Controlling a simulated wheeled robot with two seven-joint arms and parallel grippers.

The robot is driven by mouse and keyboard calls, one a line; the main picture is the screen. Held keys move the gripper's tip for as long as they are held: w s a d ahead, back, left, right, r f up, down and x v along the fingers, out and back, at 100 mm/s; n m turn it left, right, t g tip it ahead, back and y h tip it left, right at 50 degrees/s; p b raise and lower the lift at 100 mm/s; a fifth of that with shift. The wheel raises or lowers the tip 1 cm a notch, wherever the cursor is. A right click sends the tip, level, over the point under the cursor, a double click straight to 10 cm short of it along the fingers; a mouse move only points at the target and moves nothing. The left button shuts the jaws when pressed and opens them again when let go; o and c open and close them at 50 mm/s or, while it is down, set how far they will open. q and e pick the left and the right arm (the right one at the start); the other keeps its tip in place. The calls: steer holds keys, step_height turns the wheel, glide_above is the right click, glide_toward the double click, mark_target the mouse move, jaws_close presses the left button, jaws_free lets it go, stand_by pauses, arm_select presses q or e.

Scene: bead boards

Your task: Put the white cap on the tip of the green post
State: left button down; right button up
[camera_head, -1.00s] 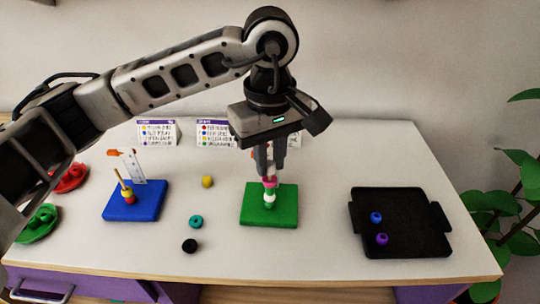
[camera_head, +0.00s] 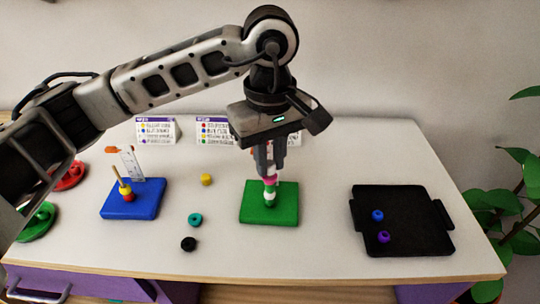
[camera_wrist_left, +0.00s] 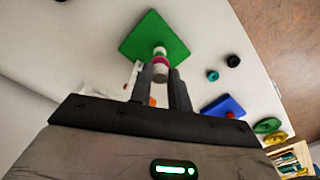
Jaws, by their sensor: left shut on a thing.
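The green board (camera_head: 284,213) carries an upright post, mostly hidden by its beads. A white bead (camera_head: 270,191) and a pink bead (camera_head: 270,181) are around it, with green showing below. My left gripper (camera_head: 270,167) points down over this post and is shut on the white cap (camera_head: 270,172). In the left wrist view the white cap (camera_wrist_left: 160,73) shows between the fingertips, in line with the pink bead (camera_wrist_left: 160,61). It is right above the pink bead; I cannot tell whether it is seated on the tip. My right gripper is not in view.
A blue board (camera_head: 147,208) with a beaded post stands left. Yellow (camera_head: 206,180), teal (camera_head: 195,220) and black (camera_head: 189,244) beads lie loose between the boards. A black tray (camera_head: 410,243) with two beads is right. Cards stand behind; red and green dishes are far left.

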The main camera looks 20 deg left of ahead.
arm_select(q)
steer(key=shift+f+b, duration=0.3)
steer(key=c, duration=1.2)
jaws_free()
steer(key=shift+c, duration=0.2)
step_height(320, 180, up, 16)
steer(key=shift+p, duration=0.4)
